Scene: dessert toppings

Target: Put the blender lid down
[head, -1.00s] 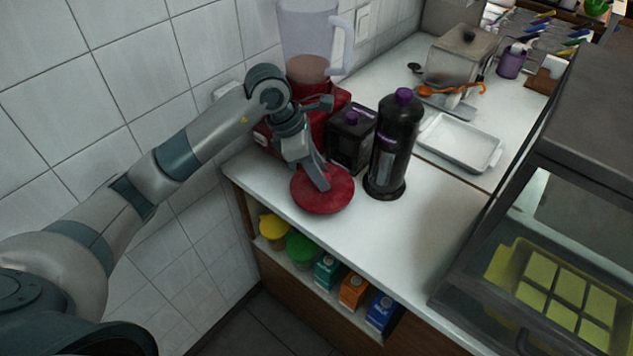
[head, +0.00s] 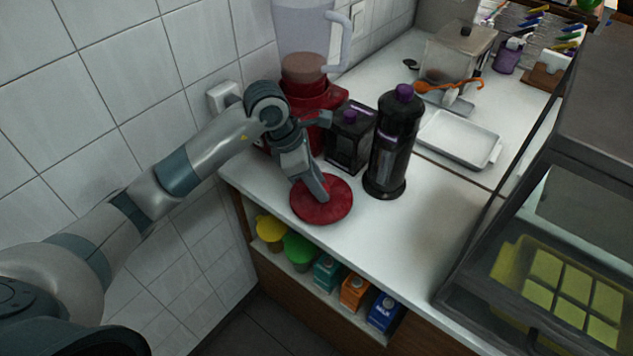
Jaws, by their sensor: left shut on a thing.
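The red round blender lid (head: 328,207) is at the front left part of the white counter, near its edge. It looks flat and level, at or very near the counter surface; I cannot tell whether it touches. My left gripper (head: 318,190) points down onto the lid and is shut on it at the top. The fingertips are partly hidden against the lid. The blender (head: 303,45), with a clear jug and red base, stands behind my left arm; its base is partly hidden. My right gripper is not in view.
A white tray (head: 458,138) and a metal container (head: 458,58) are farther back. The counter right of the lid is clear. A glass case (head: 560,215) stands at right.

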